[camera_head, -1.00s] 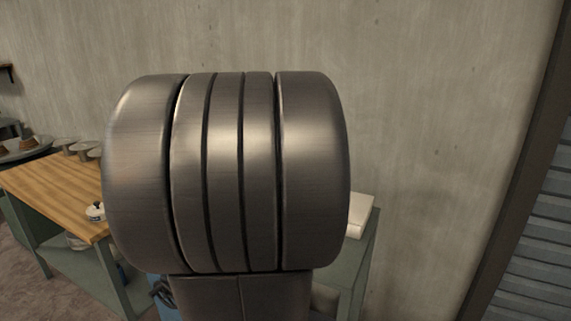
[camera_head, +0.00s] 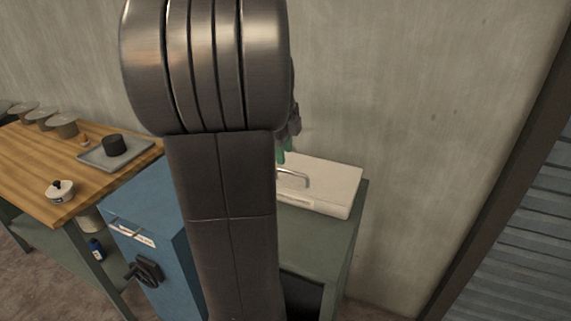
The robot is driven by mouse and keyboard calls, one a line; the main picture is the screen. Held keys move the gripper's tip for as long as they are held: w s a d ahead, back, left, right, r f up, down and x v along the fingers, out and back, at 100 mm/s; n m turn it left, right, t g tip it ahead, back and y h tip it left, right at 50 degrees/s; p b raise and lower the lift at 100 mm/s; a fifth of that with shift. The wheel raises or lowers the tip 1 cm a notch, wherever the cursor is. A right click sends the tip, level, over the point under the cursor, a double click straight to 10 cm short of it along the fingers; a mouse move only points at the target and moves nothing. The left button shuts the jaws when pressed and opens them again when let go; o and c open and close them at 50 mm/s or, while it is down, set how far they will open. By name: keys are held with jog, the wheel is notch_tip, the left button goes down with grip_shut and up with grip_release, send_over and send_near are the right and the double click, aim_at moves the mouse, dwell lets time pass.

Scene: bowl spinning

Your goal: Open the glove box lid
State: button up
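The glove box (camera_head: 335,180) is a white, low box with a metal handle (camera_head: 293,178) on its front side. It sits on a grey-green cabinet (camera_head: 325,233) against the wall, and its lid looks shut. Its left part is hidden behind my arm. My gripper (camera_head: 282,153) is mostly hidden behind my arm, just above and left of the box. Only a dark grey part and a green piece show, close to the handle in the picture. I cannot tell whether it touches the box or whether its fingers are open.
A blue cabinet (camera_head: 150,225) with a black knob stands left of my arm. A wooden table (camera_head: 30,175) farther left holds a grey tray (camera_head: 103,157) with a dark round block, a small white lidded pot (camera_head: 60,190) and several grey discs. The wall is close behind.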

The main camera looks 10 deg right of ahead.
jog(key=shift+w+d+f, duration=0.1)
jog(key=shift+w+f, duration=0.05)
jog(key=shift+f, duration=0.75)
jog(key=shift+w+d+f, duration=0.15)
jog(key=shift+f, duration=0.7)
jog(key=shift+w+d+f, duration=0.1)
jog(key=shift+w+f, duration=0.05)
jog(key=shift+f, duration=0.75)
grip_shut()
